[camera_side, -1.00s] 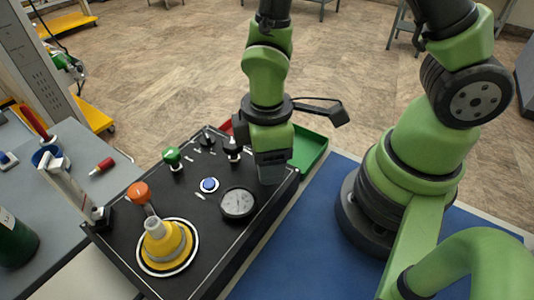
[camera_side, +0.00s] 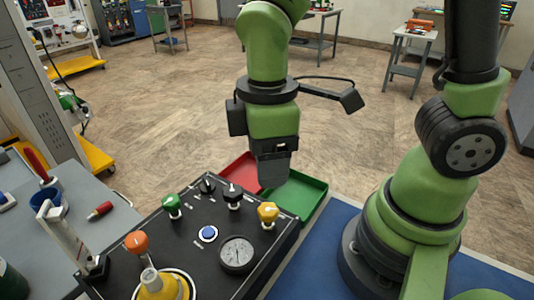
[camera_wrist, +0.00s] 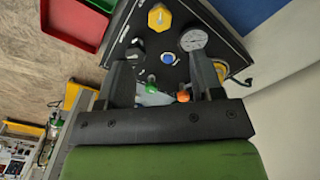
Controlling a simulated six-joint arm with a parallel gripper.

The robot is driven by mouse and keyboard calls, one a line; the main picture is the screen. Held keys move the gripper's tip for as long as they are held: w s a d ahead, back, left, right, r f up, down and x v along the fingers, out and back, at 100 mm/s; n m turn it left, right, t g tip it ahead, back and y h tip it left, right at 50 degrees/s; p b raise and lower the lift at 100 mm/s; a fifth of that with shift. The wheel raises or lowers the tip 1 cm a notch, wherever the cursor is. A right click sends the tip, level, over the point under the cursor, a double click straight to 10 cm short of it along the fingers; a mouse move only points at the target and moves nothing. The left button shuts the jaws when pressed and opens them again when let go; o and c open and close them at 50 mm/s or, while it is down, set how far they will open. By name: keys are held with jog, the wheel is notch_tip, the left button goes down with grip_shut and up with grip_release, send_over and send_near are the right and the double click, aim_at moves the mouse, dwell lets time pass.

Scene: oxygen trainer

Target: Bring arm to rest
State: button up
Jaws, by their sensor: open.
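My gripper (camera_side: 273,178) hangs above the back edge of the black trainer panel (camera_side: 180,237), clear of it, with nothing seen held. In the wrist view my gripper (camera_wrist: 165,62) has its two dark fingers apart, with the panel visible between and beyond them. The panel carries a yellow knob (camera_side: 268,212), a black knob (camera_side: 232,194), a green knob (camera_side: 171,203), an orange knob (camera_side: 136,241), a blue button (camera_side: 208,233) and a round gauge (camera_side: 237,253). The yellow knob (camera_wrist: 158,17) and the gauge (camera_wrist: 193,39) also show in the wrist view.
A red tray (camera_side: 240,171) and a green tray (camera_side: 308,207) lie behind the panel, below my gripper. A blue mat (camera_side: 312,265) lies right of the panel. A grey table (camera_side: 92,235) with tools stands at the left.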

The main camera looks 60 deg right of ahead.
jog(key=s+d+r+m+t+y, duration=0.1)
jog(key=s+d+r+m+t, duration=0.1)
jog(key=r+m, duration=0.4)
jog(key=s+d+r+m+t+y, duration=0.1)
jog(key=s+d+r+m+t, duration=0.2)
jog(key=r+m+t, duration=0.2)
jog(key=shift+s+d+r+m, duration=0.4)
jog(key=shift+r+m, duration=0.4)
jog(key=shift+m, duration=0.4)
jog(key=shift+o, duration=0.2)
dwell(0.7)
